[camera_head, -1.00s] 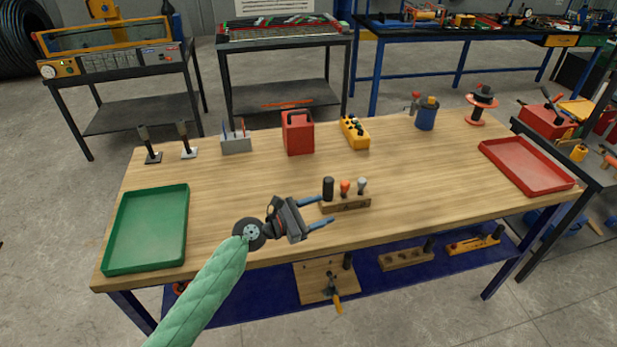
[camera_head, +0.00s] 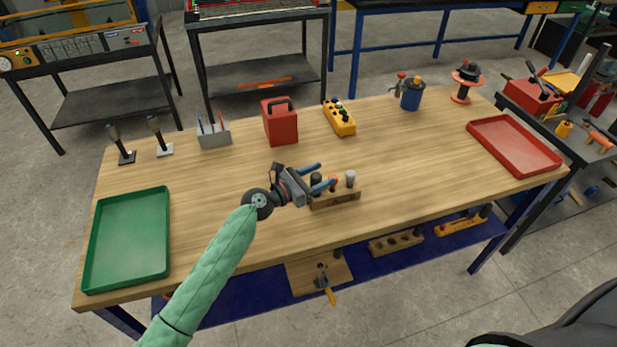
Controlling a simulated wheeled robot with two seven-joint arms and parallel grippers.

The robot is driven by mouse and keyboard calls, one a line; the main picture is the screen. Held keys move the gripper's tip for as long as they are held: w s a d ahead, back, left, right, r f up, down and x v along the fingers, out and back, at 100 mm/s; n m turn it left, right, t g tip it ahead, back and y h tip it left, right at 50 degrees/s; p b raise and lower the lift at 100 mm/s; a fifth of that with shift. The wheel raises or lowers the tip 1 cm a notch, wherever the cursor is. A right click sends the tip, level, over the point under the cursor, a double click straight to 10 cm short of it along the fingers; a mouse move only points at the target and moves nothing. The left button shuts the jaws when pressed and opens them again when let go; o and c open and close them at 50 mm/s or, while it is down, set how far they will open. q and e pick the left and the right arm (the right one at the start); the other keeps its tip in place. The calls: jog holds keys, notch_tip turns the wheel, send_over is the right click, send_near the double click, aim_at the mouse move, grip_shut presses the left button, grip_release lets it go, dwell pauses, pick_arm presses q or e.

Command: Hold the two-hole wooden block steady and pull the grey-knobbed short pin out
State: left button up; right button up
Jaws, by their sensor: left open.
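A wooden block (camera_head: 337,200) stands on the bench top near its front middle. Three knobbed pins stand in it: a black one (camera_head: 316,178) at the left, a red-orange one in the middle, and a grey-knobbed pin (camera_head: 350,179) at the right. Its holes cannot be made out. My left gripper (camera_head: 325,175) is open at the block's left end, with its blue fingers pointing right. The black knob shows between the fingers, and the lower finger partly covers the red-orange knob. I cannot tell whether the fingers touch anything. My right gripper is out of view.
A green tray (camera_head: 128,240) lies at the left and a red tray (camera_head: 513,146) at the right. A red case (camera_head: 280,124) and a yellow box (camera_head: 339,119) stand behind the block. The bench between block and red tray is clear. More wooden blocks lie on the lower shelf.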

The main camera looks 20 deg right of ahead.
pick_arm(q)
jog(key=shift+d, duration=0.35)
jog(key=shift+w+d+f, duration=0.1)
jog(key=shift+w+d, duration=0.05)
jog(key=shift+d, duration=0.05)
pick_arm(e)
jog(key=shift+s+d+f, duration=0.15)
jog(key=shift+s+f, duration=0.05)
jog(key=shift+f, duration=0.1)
